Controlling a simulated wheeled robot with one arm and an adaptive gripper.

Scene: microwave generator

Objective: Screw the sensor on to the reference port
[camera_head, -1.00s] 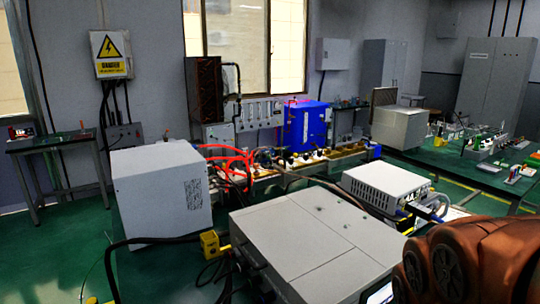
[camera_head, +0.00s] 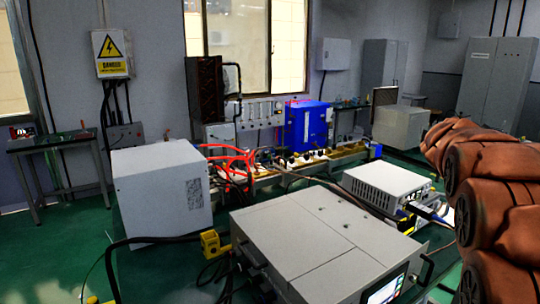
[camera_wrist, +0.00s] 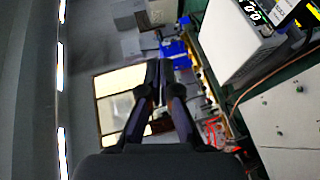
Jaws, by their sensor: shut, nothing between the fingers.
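My gripper (camera_wrist: 159,72) shows in the wrist view with its two dark fingers together and nothing between them. It is in free air, and the wrist view is turned sideways toward the window, blue cabinet and white boxes. In the head view my brown-covered arm rises at the right edge, and the gripper itself does not show there. I cannot make out the sensor or the reference port in either view. A long bench (camera_head: 266,180) with small fittings and red hoses (camera_head: 226,156) stands in the middle, too small to tell its parts apart.
A large grey cabinet (camera_head: 300,245) with a screen (camera_head: 384,288) fills the front. A white instrument box (camera_head: 386,186) stands behind it at right, a white cabinet (camera_head: 160,190) at left. A blue cabinet (camera_head: 306,127) stands at the back. Black cables lie near the front left.

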